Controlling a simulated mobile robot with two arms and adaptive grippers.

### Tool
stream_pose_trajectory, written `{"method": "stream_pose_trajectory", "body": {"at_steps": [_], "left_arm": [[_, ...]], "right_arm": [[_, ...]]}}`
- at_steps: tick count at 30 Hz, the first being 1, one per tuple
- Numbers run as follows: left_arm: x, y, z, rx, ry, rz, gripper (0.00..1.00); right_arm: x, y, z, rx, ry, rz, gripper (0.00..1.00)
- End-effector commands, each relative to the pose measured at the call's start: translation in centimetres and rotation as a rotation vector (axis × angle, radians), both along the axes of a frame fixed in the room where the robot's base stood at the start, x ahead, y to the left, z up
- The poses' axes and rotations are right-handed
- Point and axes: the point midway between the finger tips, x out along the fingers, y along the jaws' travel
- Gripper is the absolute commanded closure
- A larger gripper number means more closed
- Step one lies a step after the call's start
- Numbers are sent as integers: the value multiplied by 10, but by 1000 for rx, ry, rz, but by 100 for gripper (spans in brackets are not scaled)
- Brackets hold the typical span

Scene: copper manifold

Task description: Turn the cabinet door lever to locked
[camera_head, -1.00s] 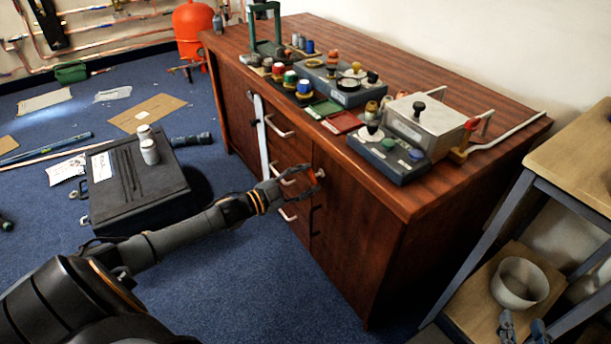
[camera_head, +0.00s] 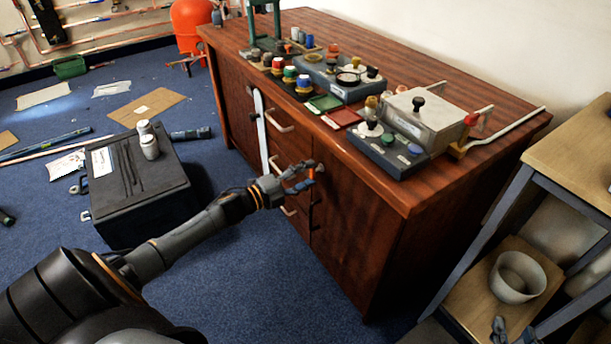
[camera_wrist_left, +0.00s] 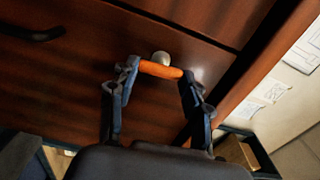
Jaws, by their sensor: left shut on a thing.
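The cabinet door lever is an orange bar (camera_wrist_left: 160,70) with a round silver hub (camera_wrist_left: 161,57) behind it, on the brown cabinet's front. The lever also shows as a small orange piece (camera_head: 312,173) in the head view. My left gripper (camera_wrist_left: 157,72) is shut on the lever, with one finger at each end of the bar. In the head view my left gripper (camera_head: 307,176) is against the door just below the countertop. My right gripper (camera_head: 512,332) shows only its fingertips at the bottom right edge, apart and empty.
The cabinet top (camera_head: 400,75) carries control boxes and several coloured knobs. A pale strip (camera_head: 261,130) and drawer handles (camera_head: 278,124) are left of the lever. A wooden stand with a white bowl (camera_head: 518,277) stands right. A black case (camera_head: 125,205) lies on the floor.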

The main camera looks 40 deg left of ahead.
Motion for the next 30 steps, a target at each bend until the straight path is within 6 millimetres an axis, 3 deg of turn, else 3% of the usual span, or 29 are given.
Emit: {"method": "stream_pose_trajectory", "body": {"at_steps": [21,22,24,25,30], "left_arm": [[-1,-2,-1,73,-28,-4,83],[-1,-2,-1,73,-28,-4,47],[-1,-2,-1,72,-28,-4,33],[-1,-2,-1,72,-28,-4,28],[0,-1,-1,70,-28,-2,28]], "right_arm": [[3,2,6,9,-34,3,64],[3,2,6,9,-34,3,64],[3,2,6,10,-34,3,64],[3,2,6,10,-34,3,64],[3,2,6,10,-34,3,64]]}}
